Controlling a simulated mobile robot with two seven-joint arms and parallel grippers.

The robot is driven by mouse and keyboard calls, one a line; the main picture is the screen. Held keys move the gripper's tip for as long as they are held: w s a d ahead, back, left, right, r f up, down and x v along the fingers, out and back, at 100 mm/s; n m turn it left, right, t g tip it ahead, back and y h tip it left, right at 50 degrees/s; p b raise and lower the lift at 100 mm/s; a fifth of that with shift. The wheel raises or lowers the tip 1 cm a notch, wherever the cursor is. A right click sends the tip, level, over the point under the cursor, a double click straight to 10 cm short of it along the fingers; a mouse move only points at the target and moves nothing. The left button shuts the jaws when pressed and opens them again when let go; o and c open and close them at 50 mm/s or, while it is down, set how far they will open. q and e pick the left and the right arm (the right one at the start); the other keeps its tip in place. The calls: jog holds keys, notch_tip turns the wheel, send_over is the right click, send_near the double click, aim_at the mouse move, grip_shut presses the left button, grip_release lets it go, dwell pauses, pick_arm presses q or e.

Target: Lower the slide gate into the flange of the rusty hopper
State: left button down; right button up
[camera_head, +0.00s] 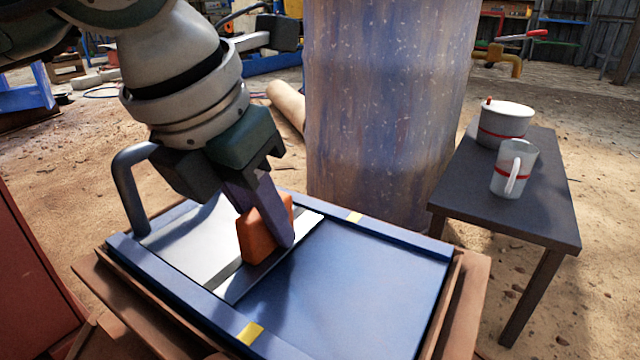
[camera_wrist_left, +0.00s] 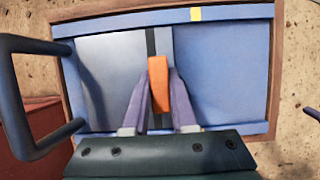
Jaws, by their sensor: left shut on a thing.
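A pale grey plate (camera_head: 200,243), which looks like the slide gate, lies in the left part of a blue frame (camera_head: 178,290) with yellow marks. A dark cross strip runs along the plate's edge, with an orange block (camera_head: 257,240) as its grip. My left gripper (camera_head: 266,222) points down and is shut on the orange block. In the left wrist view, the purple fingers stand on both sides of the orange block (camera_wrist_left: 158,85). I cannot tell whether the plate is fully seated. The brown rim (camera_head: 466,308) around the frame may be the hopper.
A bent dark bar (camera_head: 130,190) rises at the frame's left corner. A large rust-streaked cylinder (camera_head: 385,110) stands just behind the frame. A dark table (camera_head: 540,208) at right holds two white vessels (camera_head: 506,122) with red bands. A red-brown panel (camera_head: 35,270) is at left.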

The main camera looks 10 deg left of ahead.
pick_arm(q)
jog(key=shift+w+f, duration=0.1)
jog(key=shift+f, duration=0.15)
jog(key=c, duration=0.6)
grip_release()
jog(key=shift+f, duration=0.1)
jog(key=shift+c, duration=0.2)
